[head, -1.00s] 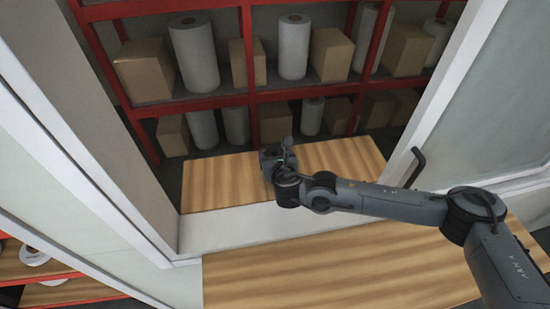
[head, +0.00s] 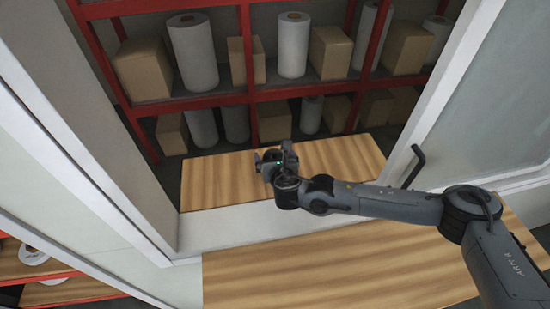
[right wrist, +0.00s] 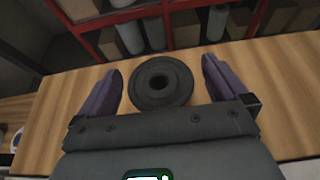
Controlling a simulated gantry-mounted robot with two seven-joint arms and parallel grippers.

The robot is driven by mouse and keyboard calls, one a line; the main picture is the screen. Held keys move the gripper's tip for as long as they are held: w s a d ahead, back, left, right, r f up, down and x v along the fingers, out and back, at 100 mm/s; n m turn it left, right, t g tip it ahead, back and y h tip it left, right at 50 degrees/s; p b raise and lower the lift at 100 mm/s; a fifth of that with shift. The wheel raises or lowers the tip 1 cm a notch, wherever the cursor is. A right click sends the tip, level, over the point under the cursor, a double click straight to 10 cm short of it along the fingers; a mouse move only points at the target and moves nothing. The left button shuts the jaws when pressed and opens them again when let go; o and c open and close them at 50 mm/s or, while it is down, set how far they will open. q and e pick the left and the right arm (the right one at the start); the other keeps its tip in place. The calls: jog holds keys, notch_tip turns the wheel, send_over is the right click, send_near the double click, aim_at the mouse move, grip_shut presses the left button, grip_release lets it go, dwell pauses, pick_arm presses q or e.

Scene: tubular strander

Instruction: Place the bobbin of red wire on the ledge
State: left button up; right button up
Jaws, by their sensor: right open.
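My right gripper (head: 276,156) is over the far wooden ledge (head: 215,184), beyond the white sill. In the right wrist view its two purple fingers (right wrist: 160,90) are open. A dark grey round flange with a centre hole, which looks like the bobbin's end (right wrist: 160,98), lies between the fingers with gaps on both sides. In the head view I cannot tell the bobbin apart from the dark gripper. The ledge's wood fills much of the right wrist view (right wrist: 50,120). My left gripper is not in view.
A red shelf rack (head: 225,98) with white rolls and brown boxes stands behind the ledge. A nearer wooden surface (head: 330,265) lies before the sill. A door with a dark handle (head: 413,166) is close to my right arm. The ledge's right part is clear.

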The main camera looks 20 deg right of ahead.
jog(key=shift+r, duration=0.15)
jog(key=b+v, duration=0.1)
jog(key=v, duration=1.1)
